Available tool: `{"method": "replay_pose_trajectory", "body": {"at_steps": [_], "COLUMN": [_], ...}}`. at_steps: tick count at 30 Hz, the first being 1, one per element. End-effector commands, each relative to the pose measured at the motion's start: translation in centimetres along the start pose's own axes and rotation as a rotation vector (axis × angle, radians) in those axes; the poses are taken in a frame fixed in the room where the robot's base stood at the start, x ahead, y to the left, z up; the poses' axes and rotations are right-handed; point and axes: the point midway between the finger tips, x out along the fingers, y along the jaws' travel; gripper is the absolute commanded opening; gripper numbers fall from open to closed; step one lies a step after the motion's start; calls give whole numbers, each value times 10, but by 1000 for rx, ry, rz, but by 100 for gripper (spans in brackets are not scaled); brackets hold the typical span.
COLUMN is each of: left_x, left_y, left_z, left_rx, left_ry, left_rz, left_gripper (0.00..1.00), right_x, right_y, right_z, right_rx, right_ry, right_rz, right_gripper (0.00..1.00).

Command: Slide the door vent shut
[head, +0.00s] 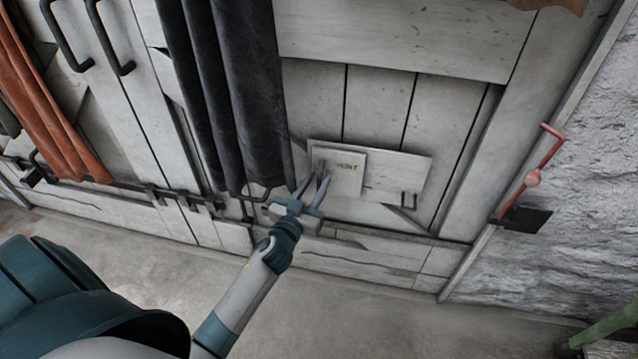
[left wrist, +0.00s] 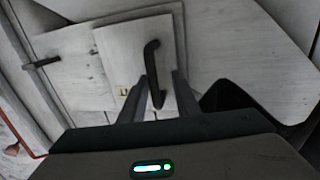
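The door vent is a pale sliding panel (head: 345,178) marked with gold letters, on a wider pale backing plate (head: 408,170) low on the door. The panel covers the plate's left part. In the left wrist view the panel (left wrist: 115,60) carries a black bar handle (left wrist: 152,65). My left gripper (head: 314,181) is at the panel's left side. In the wrist view its fingers (left wrist: 161,90) are apart, with the handle's end showing between them, nearer one finger. I cannot tell whether they touch it. The handle is hidden by the fingers in the head view. My right gripper is not in view.
A dark curtain (head: 228,90) hangs just left of the vent, close to my gripper. A red crank (head: 540,170) is on the right wall. Bare floor (head: 350,305) lies below.

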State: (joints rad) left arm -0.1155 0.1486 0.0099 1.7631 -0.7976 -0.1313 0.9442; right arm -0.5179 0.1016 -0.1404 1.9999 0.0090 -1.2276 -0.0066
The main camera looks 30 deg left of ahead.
Motion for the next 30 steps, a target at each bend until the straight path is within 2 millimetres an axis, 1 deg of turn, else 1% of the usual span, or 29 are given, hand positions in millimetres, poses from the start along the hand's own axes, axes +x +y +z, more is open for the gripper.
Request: {"method": "replay_pose_trajectory", "body": {"at_steps": [8, 14, 20, 30], "left_x": [-1, -13, -41, -107], "left_y": [2, 2, 2, 1], "left_z": [0, 1, 1, 2], "left_rx": [-2, -2, -3, -3], "left_ry": [1, 0, -1, -2], "left_rz": [3, 3, 3, 1], "left_gripper": [29, 29, 29, 29], "right_x": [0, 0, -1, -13], "right_y": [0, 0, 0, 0], "right_z": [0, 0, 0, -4], "right_rx": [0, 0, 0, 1], "right_ry": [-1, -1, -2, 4], "right_rz": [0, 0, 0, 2], "right_gripper": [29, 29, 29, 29]}}
